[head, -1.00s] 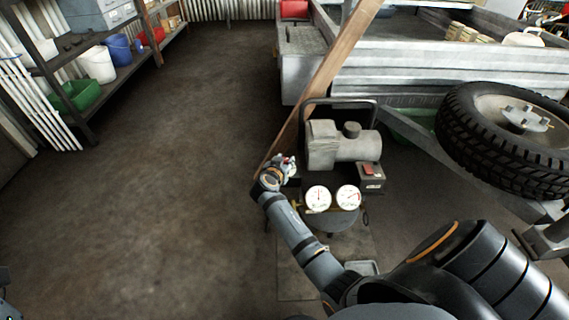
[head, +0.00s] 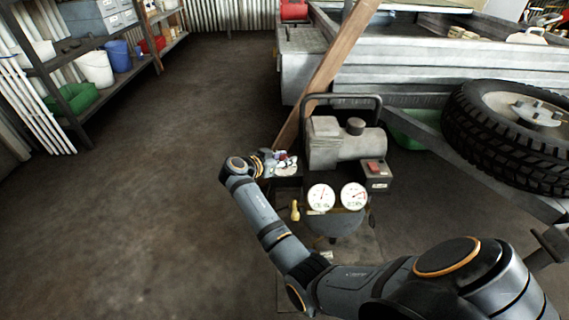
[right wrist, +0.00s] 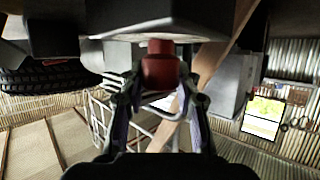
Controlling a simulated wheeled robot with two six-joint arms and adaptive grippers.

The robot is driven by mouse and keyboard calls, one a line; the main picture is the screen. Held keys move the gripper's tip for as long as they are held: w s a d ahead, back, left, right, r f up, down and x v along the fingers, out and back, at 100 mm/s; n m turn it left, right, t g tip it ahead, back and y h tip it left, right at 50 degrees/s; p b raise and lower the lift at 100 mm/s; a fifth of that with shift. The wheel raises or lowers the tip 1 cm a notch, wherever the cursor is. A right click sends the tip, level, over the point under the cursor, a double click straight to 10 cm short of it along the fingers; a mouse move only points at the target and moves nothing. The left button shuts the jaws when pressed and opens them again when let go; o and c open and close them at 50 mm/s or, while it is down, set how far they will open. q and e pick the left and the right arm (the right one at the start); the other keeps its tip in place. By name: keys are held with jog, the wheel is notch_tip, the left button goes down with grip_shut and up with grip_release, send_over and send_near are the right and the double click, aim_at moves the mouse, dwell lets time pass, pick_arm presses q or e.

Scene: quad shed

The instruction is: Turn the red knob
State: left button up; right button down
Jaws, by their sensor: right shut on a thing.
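The red knob (right wrist: 160,68) hangs under a grey body in the right wrist view, between the two fingers of my right gripper (right wrist: 160,90). The fingers are shut on it from both sides. In the head view my right gripper (head: 280,161) is at the left side of a grey compressor (head: 342,145), and the knob is mostly hidden by the gripper there. My left gripper is not in view.
A wooden beam (head: 335,70) slants up behind the compressor. A trailer (head: 420,65) and a spare tyre (head: 485,135) stand to the right. Shelves (head: 125,70) with buckets are at the far left. The floor (head: 130,220) left of my arm is clear.

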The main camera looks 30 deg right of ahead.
aim_at(284, 157)
jog(key=shift+g, duration=0.3)
jog(key=c, duration=1)
grip_release()
jog(key=shift+o, duration=0.2)
notch_tip(284, 157, up, 10)
